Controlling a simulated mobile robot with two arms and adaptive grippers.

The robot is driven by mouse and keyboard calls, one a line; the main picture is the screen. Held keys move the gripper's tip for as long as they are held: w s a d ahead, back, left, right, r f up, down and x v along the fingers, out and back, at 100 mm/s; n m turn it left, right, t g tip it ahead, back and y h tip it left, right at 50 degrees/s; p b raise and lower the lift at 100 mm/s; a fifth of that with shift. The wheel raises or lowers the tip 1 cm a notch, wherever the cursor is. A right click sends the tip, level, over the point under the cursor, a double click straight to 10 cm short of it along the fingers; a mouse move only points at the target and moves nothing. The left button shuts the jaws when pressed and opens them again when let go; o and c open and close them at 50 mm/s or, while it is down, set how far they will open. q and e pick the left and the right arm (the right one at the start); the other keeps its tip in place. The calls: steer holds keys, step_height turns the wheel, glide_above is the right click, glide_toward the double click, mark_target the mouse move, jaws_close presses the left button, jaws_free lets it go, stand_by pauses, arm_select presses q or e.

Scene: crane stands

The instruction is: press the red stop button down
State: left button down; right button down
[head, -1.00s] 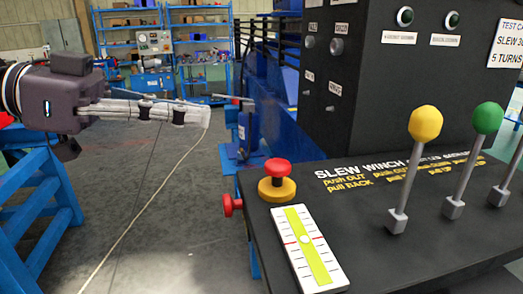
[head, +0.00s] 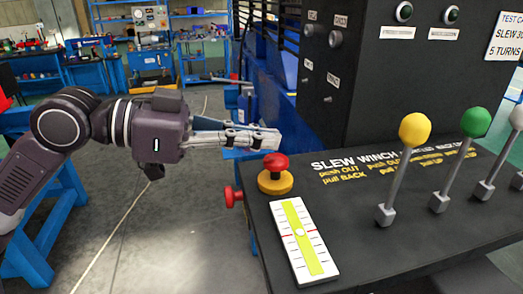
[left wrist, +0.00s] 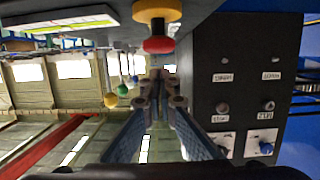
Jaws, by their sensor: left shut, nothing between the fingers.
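The red stop button (head: 275,161) sits on a round yellow base (head: 275,182) at the left end of the dark console top (head: 380,240). In the left wrist view the red button (left wrist: 158,45) and its yellow base (left wrist: 157,12) show upside down, at the top middle. My left gripper (head: 270,140) is shut and empty. Its fingertips point right and appear just above the red button in the head view, with a small visible gap. The fingertips also show in the left wrist view (left wrist: 160,92), apart from the button. My right gripper is not in view.
A white and yellow level gauge (head: 302,240) lies in front of the button. A red side knob (head: 233,196) sticks out at the console's left edge. Levers with yellow (head: 414,130) and green (head: 475,122) balls stand to the right. A dark upright panel (head: 375,85) rises behind.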

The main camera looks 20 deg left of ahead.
mark_target(267, 160)
arm_select(q)
steer(key=shift+f+b, duration=0.5)
steer(key=shift+f, duration=0.4)
steer(key=shift+f+b, duration=0.9)
steer(key=shift+f, duration=0.15)
